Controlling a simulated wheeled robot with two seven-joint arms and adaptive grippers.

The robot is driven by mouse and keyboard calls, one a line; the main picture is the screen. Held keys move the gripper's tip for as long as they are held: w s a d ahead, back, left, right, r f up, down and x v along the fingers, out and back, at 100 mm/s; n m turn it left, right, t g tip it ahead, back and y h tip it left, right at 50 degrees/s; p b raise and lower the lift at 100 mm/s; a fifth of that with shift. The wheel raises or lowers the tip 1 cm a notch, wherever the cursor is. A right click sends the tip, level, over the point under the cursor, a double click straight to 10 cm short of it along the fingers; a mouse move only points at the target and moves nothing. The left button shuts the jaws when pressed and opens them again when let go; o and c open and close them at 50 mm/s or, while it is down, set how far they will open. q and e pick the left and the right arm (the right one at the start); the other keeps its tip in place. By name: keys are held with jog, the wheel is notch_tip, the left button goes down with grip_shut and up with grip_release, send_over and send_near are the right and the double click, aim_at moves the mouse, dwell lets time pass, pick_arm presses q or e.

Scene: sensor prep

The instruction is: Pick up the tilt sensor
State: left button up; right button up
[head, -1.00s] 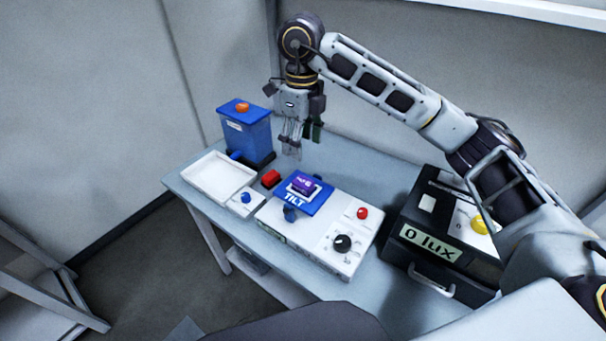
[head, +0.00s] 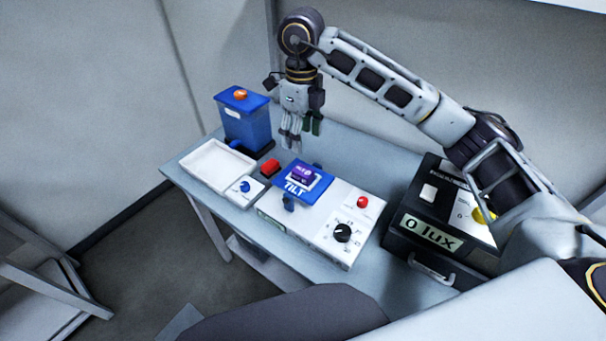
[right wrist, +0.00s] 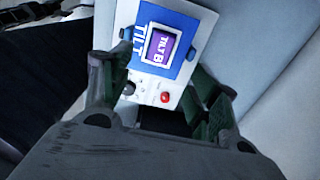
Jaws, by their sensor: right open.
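My left gripper is not in view.
A blue dispenser (head: 246,118) with an orange knob stands at the back left, beside a white tray (head: 217,166). A black case marked 0 lux (head: 434,235) stands right.

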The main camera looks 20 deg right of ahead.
send_over(302, 170)
notch_tip(302, 170, down, 5)
jog(key=shift+f, duration=0.1)
jog(key=shift+f+p, duration=0.3)
jog(key=shift+f, duration=0.2)
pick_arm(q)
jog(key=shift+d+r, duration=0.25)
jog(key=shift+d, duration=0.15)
pick_arm(e)
jog(key=shift+f, duration=0.1)
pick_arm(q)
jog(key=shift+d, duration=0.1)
